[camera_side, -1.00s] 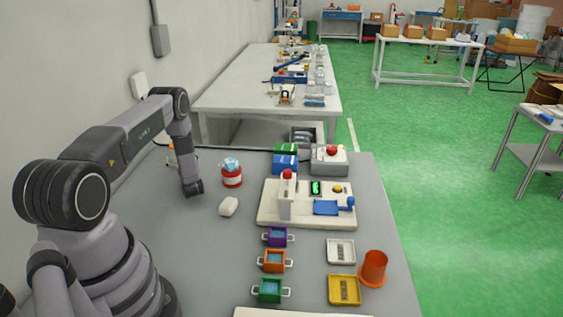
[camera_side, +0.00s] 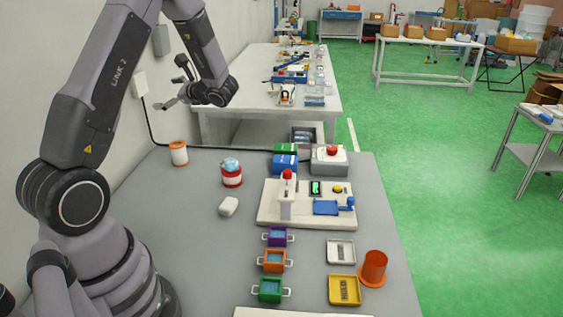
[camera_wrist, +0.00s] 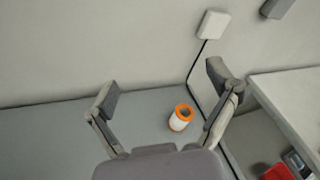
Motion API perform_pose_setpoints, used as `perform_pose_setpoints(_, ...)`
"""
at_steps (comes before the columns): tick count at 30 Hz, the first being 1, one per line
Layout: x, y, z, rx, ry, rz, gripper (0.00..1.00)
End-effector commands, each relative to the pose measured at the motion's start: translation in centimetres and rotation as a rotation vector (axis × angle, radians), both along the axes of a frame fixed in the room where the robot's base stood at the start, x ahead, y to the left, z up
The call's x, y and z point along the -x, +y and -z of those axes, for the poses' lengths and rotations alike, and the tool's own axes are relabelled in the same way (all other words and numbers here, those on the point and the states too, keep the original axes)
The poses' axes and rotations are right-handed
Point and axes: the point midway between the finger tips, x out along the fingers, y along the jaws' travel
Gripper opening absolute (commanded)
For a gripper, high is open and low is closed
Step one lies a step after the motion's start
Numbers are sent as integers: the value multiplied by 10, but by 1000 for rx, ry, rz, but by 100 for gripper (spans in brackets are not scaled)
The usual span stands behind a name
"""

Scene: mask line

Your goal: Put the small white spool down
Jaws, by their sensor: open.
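The small white spool (camera_side: 179,155) has an orange rim and stands upright on the grey table near its back left edge, by the wall. It also shows in the wrist view (camera_wrist: 179,120), below and between my fingers, apart from both. My gripper (camera_side: 174,84) is open and empty, raised well above the table at the wall side. In the wrist view its two fingers (camera_wrist: 162,88) are spread wide with nothing between the tips.
A red and white jar (camera_side: 232,177) with blue contents and a white rounded block (camera_side: 228,206) stand right of the spool. A cream station board (camera_side: 268,212) lies further right. A black cable (camera_side: 149,125) runs down the wall. The left table area is mostly clear.

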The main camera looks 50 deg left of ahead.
Motion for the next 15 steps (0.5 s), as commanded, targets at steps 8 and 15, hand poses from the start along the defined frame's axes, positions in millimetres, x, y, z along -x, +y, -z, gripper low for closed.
perform_pose_setpoints(8,64,-130,-67,355,-574,-207,87)
perform_pose_setpoints(15,104,-246,-83,806,-1048,-278,87)
